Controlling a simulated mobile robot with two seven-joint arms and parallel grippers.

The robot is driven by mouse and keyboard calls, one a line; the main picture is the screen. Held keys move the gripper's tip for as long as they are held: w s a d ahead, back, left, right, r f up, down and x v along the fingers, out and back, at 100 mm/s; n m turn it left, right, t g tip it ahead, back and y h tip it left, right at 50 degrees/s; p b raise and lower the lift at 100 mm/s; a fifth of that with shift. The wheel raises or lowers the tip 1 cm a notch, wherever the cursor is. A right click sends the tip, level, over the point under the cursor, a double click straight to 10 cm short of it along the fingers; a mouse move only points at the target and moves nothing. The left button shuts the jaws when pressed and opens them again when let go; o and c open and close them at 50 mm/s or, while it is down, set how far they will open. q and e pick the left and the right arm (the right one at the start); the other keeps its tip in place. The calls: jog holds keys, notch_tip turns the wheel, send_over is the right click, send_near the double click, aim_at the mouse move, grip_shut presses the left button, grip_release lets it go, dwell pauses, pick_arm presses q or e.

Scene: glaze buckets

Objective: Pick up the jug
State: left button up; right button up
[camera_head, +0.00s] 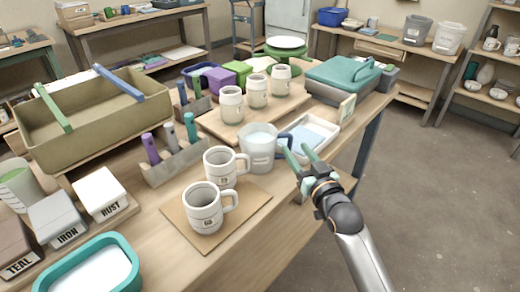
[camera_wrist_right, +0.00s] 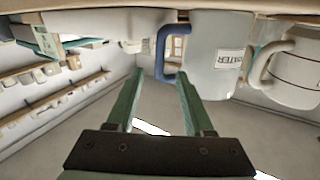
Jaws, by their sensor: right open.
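The jug (camera_head: 258,150) is a pale grey, translucent-looking vessel with a dark blue handle (camera_head: 285,141), standing upright on the wooden table. In the right wrist view, which is upside down, the jug (camera_wrist_right: 210,45) shows a label reading WATER, and its blue handle (camera_wrist_right: 161,52) lies just beyond my fingertips. My right gripper (camera_head: 296,152) is open and empty, with green fingers pointing at the handle side of the jug. In the wrist view the gripper (camera_wrist_right: 160,76) has the handle roughly ahead of the gap. I cannot tell whether they touch. My left gripper is not in view.
Two white mugs (camera_head: 207,210) stand on a board left of the jug. A white tray (camera_head: 332,129) sits close behind the right gripper. Several jars (camera_head: 231,104) stand on a board behind the jug. The floor right of the table is clear.

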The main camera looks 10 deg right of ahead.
aim_at(291, 145)
jog(key=w, duration=0.3)
jog(key=w+b, duration=0.1)
jog(key=w, duration=0.1)
jog(key=shift+a+f, duration=0.4)
grip_shut()
dwell(0.9)
jog(key=shift+r, duration=0.1)
